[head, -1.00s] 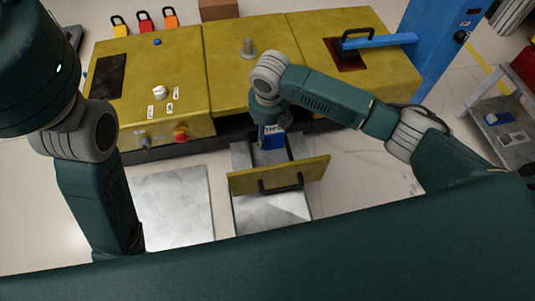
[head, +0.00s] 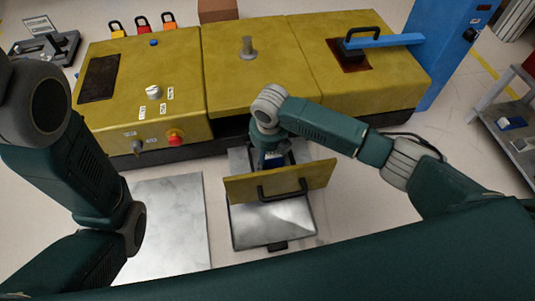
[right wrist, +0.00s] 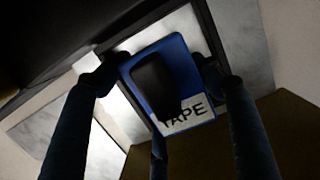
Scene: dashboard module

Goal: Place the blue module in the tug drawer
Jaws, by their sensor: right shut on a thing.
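The blue module (right wrist: 188,72), with a white label reading TAPE, sits between the dark fingers of my right gripper (right wrist: 165,80) in the right wrist view. In the head view the blue module (head: 275,158) is just behind the yellow front panel of the open tug drawer (head: 310,177), low in the drawer opening and partly hidden. My right gripper (head: 270,152) is shut on it from above. Whether the module touches the drawer floor cannot be told. My left arm is at the left of the head view, with its gripper out of view.
The yellow tug body (head: 260,82) stands behind the drawer, with a red button (head: 174,138) and a metal post (head: 247,46). A blue bar (head: 385,41) lies on its right. A grey shelf cart (head: 510,125) is at right.

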